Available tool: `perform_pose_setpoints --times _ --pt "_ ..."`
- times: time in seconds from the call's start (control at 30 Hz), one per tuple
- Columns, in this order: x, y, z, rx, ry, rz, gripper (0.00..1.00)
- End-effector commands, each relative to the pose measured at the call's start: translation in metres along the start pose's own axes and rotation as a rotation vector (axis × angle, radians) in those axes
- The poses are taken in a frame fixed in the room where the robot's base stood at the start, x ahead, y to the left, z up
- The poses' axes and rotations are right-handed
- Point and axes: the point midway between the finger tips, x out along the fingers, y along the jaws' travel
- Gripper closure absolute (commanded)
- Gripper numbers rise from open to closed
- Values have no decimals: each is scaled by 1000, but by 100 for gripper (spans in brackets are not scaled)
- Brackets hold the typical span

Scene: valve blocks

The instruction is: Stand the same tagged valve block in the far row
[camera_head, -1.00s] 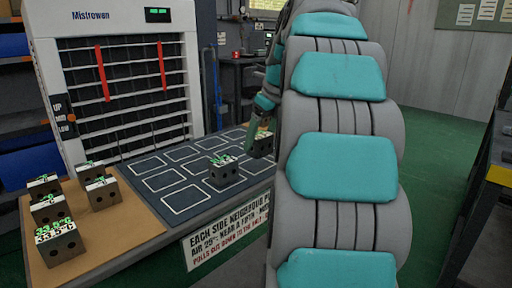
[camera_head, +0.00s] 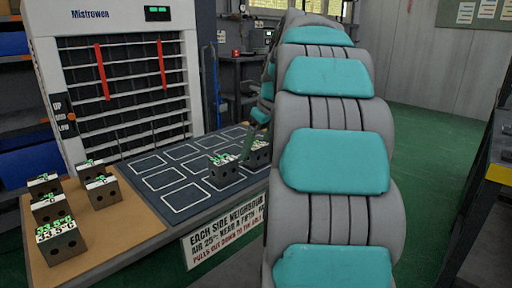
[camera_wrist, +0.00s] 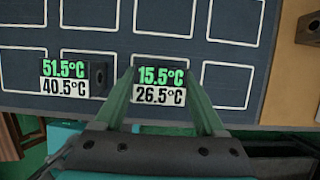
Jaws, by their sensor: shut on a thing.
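My gripper (camera_wrist: 163,105) is shut on a dark valve block with a white and green tag (camera_wrist: 160,86) reading 15.5°C over 26.5°C. In the head view my gripper (camera_head: 254,140) and the held block (camera_head: 259,153) are partly hidden by my arm. The held block is at the near row of the dark grid mat (camera_wrist: 125,42); I cannot tell whether it touches the mat. The visible far-row squares are empty.
A brown board (camera_head: 130,215) left of the mat holds several tagged blocks (camera_head: 62,240). A white slatted cabinet (camera_head: 125,80) stands behind. In the wrist view another block (camera_wrist: 309,29) sits beyond the mat's right edge. The square right of the held block is empty.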

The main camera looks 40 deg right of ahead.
Motion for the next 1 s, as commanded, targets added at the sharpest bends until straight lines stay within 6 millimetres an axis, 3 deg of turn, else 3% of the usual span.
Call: perform_pose_setpoints --times 0.17,0.2,0.4,0.77,1.0 --pt "0 0 0 0 -2 -1 100" --pt "1 0 0 0 -2 -2 25" --pt "1 0 0 0 -1 -1 3" --pt "0 0 0 0 -1 -1 0" --pt "-34 -1 0 0 -3 -3 0"
